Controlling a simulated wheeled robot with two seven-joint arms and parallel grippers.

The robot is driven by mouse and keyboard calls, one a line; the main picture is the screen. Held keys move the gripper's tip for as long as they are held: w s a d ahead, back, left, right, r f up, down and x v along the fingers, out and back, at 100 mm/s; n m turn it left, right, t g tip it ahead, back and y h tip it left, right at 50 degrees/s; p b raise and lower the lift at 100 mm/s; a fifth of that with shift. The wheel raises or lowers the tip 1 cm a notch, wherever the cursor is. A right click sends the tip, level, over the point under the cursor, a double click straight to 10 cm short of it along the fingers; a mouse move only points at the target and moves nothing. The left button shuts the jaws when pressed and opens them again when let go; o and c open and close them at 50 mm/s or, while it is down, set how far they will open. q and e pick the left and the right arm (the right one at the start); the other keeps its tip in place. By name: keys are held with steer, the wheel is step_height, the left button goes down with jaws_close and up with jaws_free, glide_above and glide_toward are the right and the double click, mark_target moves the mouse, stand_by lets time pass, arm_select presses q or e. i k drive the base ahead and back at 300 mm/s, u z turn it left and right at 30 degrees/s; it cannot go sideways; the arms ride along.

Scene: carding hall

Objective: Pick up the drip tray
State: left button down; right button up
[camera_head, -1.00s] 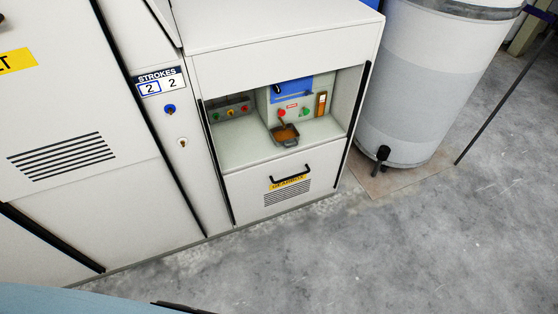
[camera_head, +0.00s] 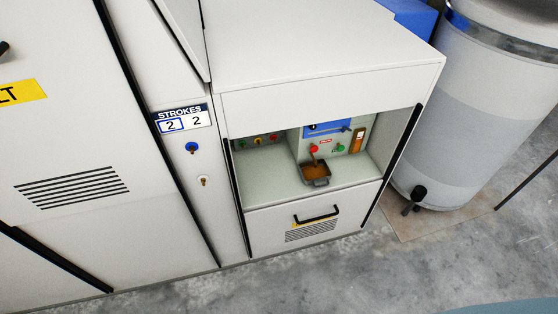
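The drip tray (camera_head: 315,181) is a small grey metal tray with orange-brown liquid in it. It sits on the shelf of an open recess in the white machine, below a brown spout or stream (camera_head: 314,160). A small handle seems to stick out at its front. Neither of my grippers is in view, and nothing touches the tray from the front.
The recess shelf (camera_head: 268,192) is clear left of the tray. Behind it are coloured knobs and a blue panel (camera_head: 327,128). Below is a drawer with a black handle (camera_head: 316,215). A large grey drum (camera_head: 465,120) with a black tap stands right. The concrete floor (camera_head: 350,275) in front is open.

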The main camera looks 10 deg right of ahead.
mark_target(309, 174)
steer(key=z, duration=0.05)
steer(key=i, duration=0.95)
steer(key=z, duration=0.5)
